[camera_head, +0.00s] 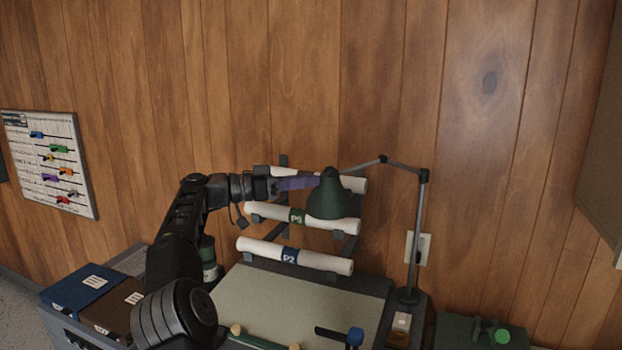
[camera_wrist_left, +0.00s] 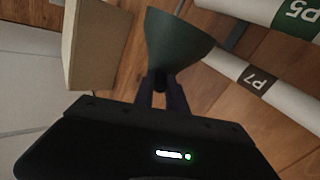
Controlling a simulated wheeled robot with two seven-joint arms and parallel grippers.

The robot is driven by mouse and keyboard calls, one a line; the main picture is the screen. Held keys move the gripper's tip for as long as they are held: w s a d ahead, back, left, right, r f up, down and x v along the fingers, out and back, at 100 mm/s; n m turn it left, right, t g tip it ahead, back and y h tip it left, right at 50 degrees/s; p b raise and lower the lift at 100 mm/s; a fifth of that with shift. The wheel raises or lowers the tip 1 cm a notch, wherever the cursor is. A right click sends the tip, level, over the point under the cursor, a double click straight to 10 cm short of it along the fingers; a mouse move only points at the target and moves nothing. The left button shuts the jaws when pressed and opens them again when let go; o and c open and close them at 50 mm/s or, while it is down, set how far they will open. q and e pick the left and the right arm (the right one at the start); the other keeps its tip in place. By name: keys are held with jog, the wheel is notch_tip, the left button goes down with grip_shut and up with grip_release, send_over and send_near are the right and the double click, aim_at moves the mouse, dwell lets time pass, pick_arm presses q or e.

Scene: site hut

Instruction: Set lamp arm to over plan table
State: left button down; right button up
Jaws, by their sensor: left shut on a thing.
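The lamp has a dark green cone shade (camera_head: 329,200), a thin jointed lamp arm (camera_head: 402,167) and a grey post (camera_head: 417,235) at the right of the plan table (camera_head: 300,300). The lamp arm reaches left from the post top, and the shade hangs mouth down, in front of the paper rolls in the picture. My left gripper (camera_head: 318,181) is shut on the narrow top of the shade from the left. In the left wrist view the fingers (camera_wrist_left: 163,92) close on the neck of the shade (camera_wrist_left: 175,45). My right gripper is not in view.
Rolls marked P5 (camera_head: 335,223) and P2 (camera_head: 325,262) sit on a wall rack behind.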

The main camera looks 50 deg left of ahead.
pick_arm(q)
jog(key=shift+a, duration=0.15)
jog(key=c, duration=1.8)
grip_release()
jog(key=o, duration=0.4)
jog(key=shift+w+a+f, duration=0.15)
jog(key=shift+w, duration=0.05)
jog(key=shift+o, duration=0.2)
jog(key=p+v, duration=0.3)
jog(key=v, duration=0.4)
jog(key=shift+s, duration=0.45)
